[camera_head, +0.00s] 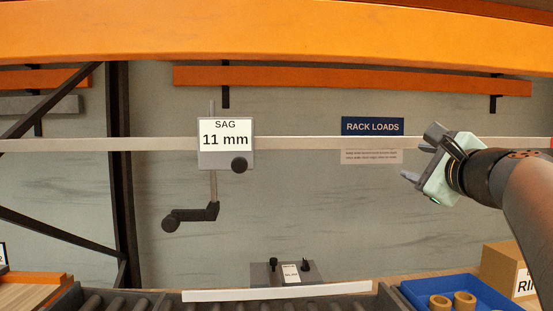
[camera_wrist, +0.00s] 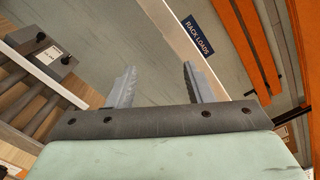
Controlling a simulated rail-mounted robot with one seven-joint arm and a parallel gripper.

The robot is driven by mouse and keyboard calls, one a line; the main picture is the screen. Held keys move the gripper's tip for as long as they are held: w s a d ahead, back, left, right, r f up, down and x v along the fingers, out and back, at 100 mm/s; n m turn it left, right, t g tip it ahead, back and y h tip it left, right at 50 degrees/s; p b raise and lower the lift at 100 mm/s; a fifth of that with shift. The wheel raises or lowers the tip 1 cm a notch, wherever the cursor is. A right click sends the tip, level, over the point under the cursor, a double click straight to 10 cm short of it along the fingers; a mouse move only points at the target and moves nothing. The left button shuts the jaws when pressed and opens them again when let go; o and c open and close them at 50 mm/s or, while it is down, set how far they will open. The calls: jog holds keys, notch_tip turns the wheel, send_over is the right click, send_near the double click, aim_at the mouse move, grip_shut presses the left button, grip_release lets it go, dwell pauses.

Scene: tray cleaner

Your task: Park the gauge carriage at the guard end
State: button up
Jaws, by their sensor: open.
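The gauge carriage (camera_head: 224,158) is a grey block with a white label reading "SAG 11 mm" and a black knob (camera_head: 239,164) at its lower right. It sits on a pale horizontal rail (camera_head: 320,143), left of the picture's middle. A thin rod hangs below it with a dark crank and roller (camera_head: 190,216). My gripper (camera_head: 420,154) is at the right, in front of the rail and well apart from the carriage. In the wrist view its two fingers (camera_wrist: 158,85) are spread with nothing between them. The carriage is not in the wrist view. A red piece (camera_head: 551,143) shows at the rail's right end.
Orange beams (camera_head: 280,32) cross above, and a dark upright (camera_head: 118,170) stands at left. A grey box with knobs (camera_head: 289,272), rollers (camera_head: 130,302), a blue tray with rings (camera_head: 408,290) and a cardboard box (camera_head: 505,268) are below. The rail between carriage and gripper looks clear.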

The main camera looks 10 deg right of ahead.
jog(key=shift+d, duration=0.15)
